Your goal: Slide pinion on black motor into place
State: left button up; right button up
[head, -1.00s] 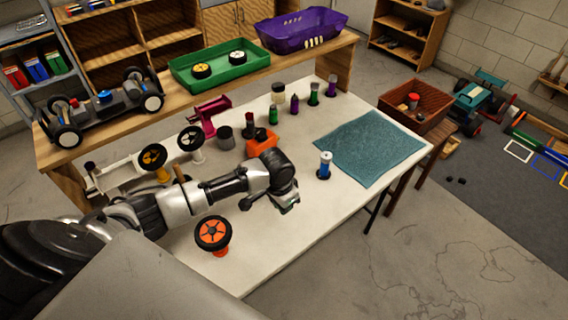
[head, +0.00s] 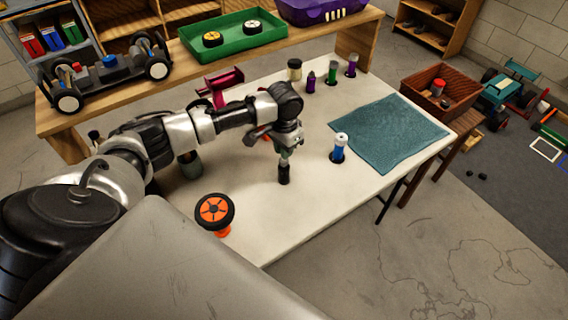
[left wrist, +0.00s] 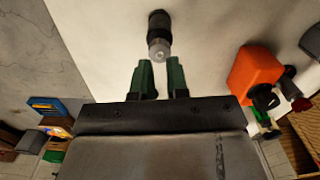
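A small black motor (head: 284,174) stands upright on the white table, just below my left gripper (head: 285,150) in the head view. In the left wrist view the black motor (left wrist: 159,28) has a silver end facing me, just beyond the fingertips. The green fingers of my left gripper (left wrist: 160,72) are apart there, with nothing visible between them. They do not appear to touch the motor. I cannot make out a separate pinion. My right gripper is not in view.
A blue motor (head: 339,150) with a white top stands right of my gripper, beside a teal mat (head: 390,130). An orange wheel (head: 214,210) on a stand is at the front left. An orange block (left wrist: 254,75) sits to the right in the wrist view.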

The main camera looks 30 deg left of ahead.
pick_arm(q)
jog(key=shift+f, duration=0.95)
jog(key=shift+f+b, duration=0.35)
jog(key=shift+f, duration=0.55)
jog(key=shift+r, duration=0.1)
notch_tip(320, 180, up, 6)
jog(key=p, duration=0.7)
dwell(0.5)
